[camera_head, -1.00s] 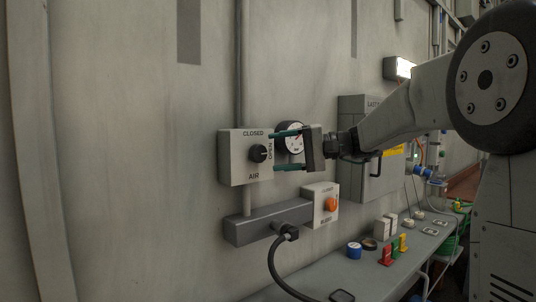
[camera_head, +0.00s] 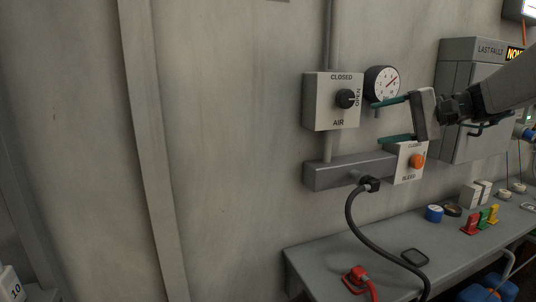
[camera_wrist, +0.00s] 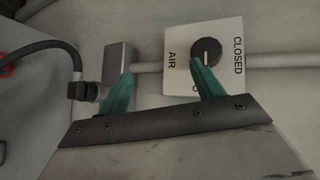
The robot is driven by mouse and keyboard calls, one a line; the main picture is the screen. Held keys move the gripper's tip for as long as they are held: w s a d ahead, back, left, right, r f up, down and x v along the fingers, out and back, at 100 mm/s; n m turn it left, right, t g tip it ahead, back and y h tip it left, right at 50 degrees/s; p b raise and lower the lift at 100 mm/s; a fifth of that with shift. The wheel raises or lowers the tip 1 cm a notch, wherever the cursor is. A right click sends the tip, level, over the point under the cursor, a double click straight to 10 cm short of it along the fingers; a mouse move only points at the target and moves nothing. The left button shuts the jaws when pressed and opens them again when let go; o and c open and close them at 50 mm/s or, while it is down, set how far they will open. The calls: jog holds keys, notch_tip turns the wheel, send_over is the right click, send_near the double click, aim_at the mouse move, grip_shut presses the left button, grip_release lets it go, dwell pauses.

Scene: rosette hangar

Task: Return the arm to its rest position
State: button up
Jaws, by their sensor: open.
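My gripper (camera_head: 393,119) is open and empty, its two green fingers pointing left toward the wall, to the right of the air box. In the wrist view my gripper (camera_wrist: 163,92) shows both fingers apart with nothing between them. The air box (camera_head: 318,108), marked CLOSED, OPEN and AIR, has a black knob (camera_head: 346,98). In the wrist view the black knob (camera_wrist: 207,51) shows just beyond one fingertip; contact cannot be told there. In the head view the fingertips stand apart from the knob.
A round gauge (camera_head: 381,83) is on the wall behind my gripper. Below are a grey manifold (camera_head: 335,174) with a black hose and a box with an orange knob (camera_head: 417,161). A grey bench (camera_head: 325,262) holds tape rolls and coloured tags. A grey cabinet (camera_head: 455,125) stands right.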

jog(key=s+a+f+n+g+h, duration=0.1)
jog(key=s+f+h, duration=0.3)
jog(key=s, duration=0.7)
jog(key=s+a+f+n+g+h, duration=0.2)
jog(key=s+f+h, duration=0.2)
jog(key=s+f, duration=0.4)
jog(key=s+a+f+n+g+h, duration=0.1)
jog(key=s+f+h, duration=0.3)
jog(key=s, duration=1)
notch_tip(320, 180, down, 3)
jog(key=shift+s+a+r+n+g+h, duration=0.2)
jog(key=shift+s+a+n+g+h, duration=0.15)
jog(key=shift+n+g, duration=0.3)
